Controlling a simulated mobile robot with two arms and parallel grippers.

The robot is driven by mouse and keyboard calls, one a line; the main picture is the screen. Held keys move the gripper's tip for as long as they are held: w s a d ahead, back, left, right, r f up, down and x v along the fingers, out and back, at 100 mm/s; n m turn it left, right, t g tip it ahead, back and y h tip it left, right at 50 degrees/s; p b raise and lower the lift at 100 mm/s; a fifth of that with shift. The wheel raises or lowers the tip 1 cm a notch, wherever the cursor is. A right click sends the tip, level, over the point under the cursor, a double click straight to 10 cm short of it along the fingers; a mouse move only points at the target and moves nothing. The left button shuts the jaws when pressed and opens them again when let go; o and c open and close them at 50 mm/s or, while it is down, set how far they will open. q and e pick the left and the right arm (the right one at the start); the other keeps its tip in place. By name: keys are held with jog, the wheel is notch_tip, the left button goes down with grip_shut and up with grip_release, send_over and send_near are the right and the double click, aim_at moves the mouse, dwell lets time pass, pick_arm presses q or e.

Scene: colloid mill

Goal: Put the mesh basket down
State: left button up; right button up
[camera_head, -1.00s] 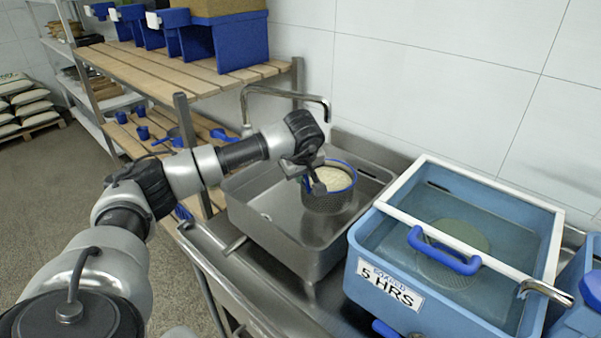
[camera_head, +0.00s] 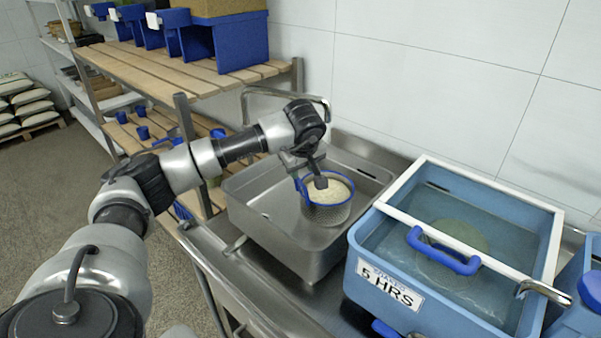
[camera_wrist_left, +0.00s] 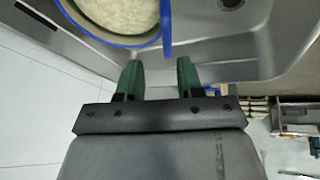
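The mesh basket (camera_head: 327,212) has a blue rim and holds a pale, cream-coloured mass. It stands upright inside the metal sink (camera_head: 265,225), seemingly on its floor. In the left wrist view the basket's contents (camera_wrist_left: 120,12) and blue handle (camera_wrist_left: 166,25) show at the top. My left gripper (camera_head: 315,178) is just above the basket's rim at the handle side. Its two green fingers (camera_wrist_left: 158,68) are apart, with a visible gap on both sides of the handle's end. My right gripper is not in view.
A blue soaking tub (camera_head: 400,255) labelled "5 HRS" stands right of the sink, with water, a white bar and a blue handle (camera_head: 443,251). A curved faucet (camera_head: 285,92) rises behind the sink. A wooden shelf (camera_head: 165,75) with blue bins is at the left.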

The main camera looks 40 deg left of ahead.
pick_arm(q)
jog(key=v, duration=1)
jog(key=shift+b, duration=0.4)
jog(key=shift+s+f, duration=0.1)
